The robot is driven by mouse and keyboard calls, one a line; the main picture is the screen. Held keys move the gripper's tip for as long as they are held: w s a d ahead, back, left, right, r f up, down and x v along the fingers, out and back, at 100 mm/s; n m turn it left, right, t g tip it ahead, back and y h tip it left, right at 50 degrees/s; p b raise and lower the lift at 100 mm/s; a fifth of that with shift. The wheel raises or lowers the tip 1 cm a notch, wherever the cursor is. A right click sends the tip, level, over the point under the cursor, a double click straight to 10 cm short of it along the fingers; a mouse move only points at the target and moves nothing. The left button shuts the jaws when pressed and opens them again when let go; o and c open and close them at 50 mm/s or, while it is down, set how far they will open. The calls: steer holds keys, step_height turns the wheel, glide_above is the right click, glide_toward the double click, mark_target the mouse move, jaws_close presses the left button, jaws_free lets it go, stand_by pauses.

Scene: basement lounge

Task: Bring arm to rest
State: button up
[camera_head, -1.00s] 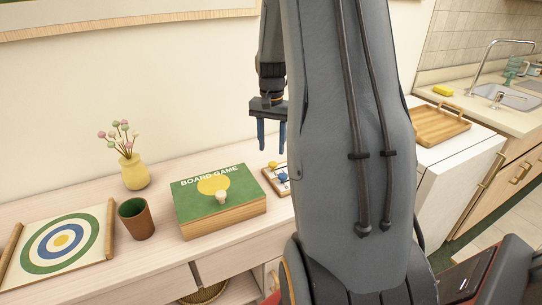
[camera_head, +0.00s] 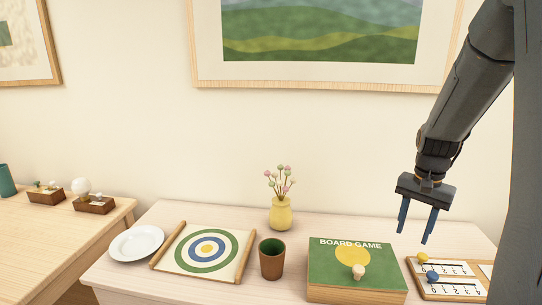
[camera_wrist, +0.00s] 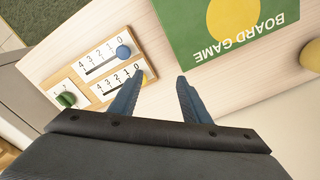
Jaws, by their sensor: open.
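My gripper (camera_head: 416,220) is open and empty, with two blue fingers pointing down. In the head view it hangs above the right part of the light wooden sideboard (camera_head: 215,290), between the board game box and the score board. In the wrist view my gripper (camera_wrist: 155,88) shows both fingers spread apart with nothing between them. My arm rises to the upper right of the head view.
Below are a green board game box (camera_head: 330,270) with a small knob-like piece (camera_head: 358,271) and a score board (camera_head: 458,284) with yellow and blue beads. A yellow vase (camera_head: 281,215), brown cup (camera_head: 271,262), target mat (camera_head: 205,270) and white plate (camera_head: 136,243) stand further left.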

steer(key=s+a+n, duration=0.1)
steer(key=a, duration=0.3)
steer(key=s+a+n, duration=0.1)
steer(key=a, duration=0.3)
steer(key=s+a+n+t, duration=0.1)
steer(key=a+n, duration=0.1)
steer(key=a, duration=0.2)
steer(key=shift+r, duration=0.25)
steer(key=s+a+n, duration=0.1)
steer(key=a, duration=0.1)
steer(key=s+a+n, duration=0.1)
steer(key=s+a, duration=0.1)
steer(key=s+a+n, duration=0.1)
steer(key=a, duration=0.1)
steer(key=shift+s+a+f+t, duration=0.15)
steer(key=shift+a+t, duration=0.25)
steer(key=s+a+f+n+g, duration=0.1)
steer(key=s+a+f+n, duration=0.1)
steer(key=s+a, duration=0.2)
steer(key=shift+s+a+f+n, duration=0.15)
steer(key=shift+s+a+n, duration=0.15)
steer(key=shift+s, duration=1.4)
steer(key=shift+d, duration=0.1)
